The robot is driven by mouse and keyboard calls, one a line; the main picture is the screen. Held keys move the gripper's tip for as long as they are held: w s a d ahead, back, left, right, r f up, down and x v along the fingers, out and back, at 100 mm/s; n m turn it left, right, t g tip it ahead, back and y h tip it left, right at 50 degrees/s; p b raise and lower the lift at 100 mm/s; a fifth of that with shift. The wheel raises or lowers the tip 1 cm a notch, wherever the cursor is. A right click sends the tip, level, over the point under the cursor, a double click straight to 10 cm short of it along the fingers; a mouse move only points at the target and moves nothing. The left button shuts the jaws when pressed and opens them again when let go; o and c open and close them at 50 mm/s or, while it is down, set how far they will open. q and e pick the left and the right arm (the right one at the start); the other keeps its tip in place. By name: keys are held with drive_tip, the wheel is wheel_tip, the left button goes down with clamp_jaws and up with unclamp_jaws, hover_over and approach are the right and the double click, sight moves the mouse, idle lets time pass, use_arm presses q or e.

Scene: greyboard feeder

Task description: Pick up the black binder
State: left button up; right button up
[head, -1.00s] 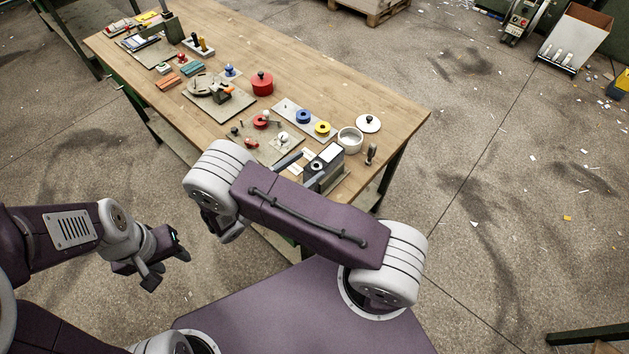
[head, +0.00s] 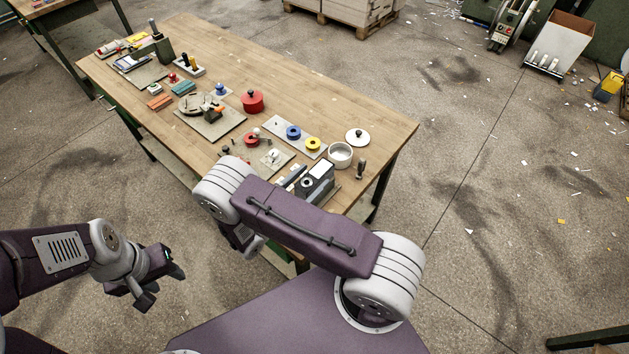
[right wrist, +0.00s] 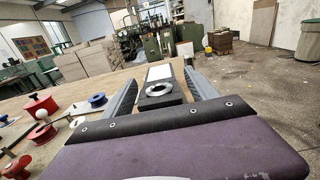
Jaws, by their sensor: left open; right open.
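In the right wrist view the binder (right wrist: 157,98) faces me between the two grey fingers of my right gripper (right wrist: 161,80). That gripper is open, with one finger on each side of the binder; whether they touch it I cannot tell. In the head view my right arm hides most of its gripper. My left gripper (head: 160,277) is open and empty, over the floor left of the table.
The wooden table (head: 330,105) carries a white bowl (head: 340,154) and a dark-handled tool (head: 361,169) close to the binder. A blue and yellow ring board (head: 301,140), a red pot (head: 252,101) and a white lid (head: 357,137) lie behind.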

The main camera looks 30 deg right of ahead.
drive_tip(key=shift+x, duration=1.1)
drive_tip(key=shift+a, duration=0.1)
clamp_jaws()
wheel_tip(320, 180, up, 10)
